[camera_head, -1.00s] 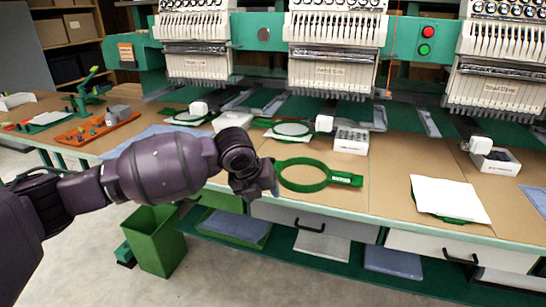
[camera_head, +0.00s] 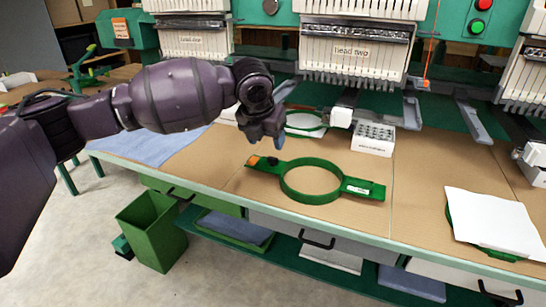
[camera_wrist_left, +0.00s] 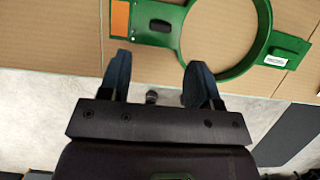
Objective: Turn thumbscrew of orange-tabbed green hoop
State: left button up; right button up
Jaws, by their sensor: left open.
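The green hoop (camera_head: 312,196) lies flat on the table near its front edge, with an orange patch (camera_head: 253,160) on its left tab and a pale label on its right tab. In the left wrist view the hoop (camera_wrist_left: 262,22) and its orange patch (camera_wrist_left: 120,18) show beyond the fingers. A dark oval (camera_wrist_left: 160,26) sits on the tab beside the patch; I cannot tell if it is the thumbscrew. My left gripper (camera_head: 265,138) is open and empty, above and behind the tab in the head view. It also shows in the wrist view (camera_wrist_left: 158,68). My right gripper is out of view.
Embroidery heads (camera_head: 352,50) stand along the back. A white compartment box (camera_head: 373,138), another hoop (camera_head: 304,122) and a white sheet on a green hoop (camera_head: 492,222) lie around. A green bin (camera_head: 152,232) stands on the floor. Bare tabletop surrounds the hoop.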

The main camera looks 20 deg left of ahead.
aim_at(272, 158)
pick_arm(q)
jog(key=b+x, duration=0.2)
jog(key=x, duration=0.4)
jog(key=shift+f, duration=0.45)
jog(key=shift+w+f, duration=0.25)
jog(key=shift+f, duration=0.05)
jog(key=shift+w, duration=0.1)
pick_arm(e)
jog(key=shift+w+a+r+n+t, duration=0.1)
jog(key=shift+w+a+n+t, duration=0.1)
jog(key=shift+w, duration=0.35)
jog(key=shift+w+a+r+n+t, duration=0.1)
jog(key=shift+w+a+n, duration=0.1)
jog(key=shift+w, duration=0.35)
pick_arm(q)
jog(key=shift+r, duration=0.1)
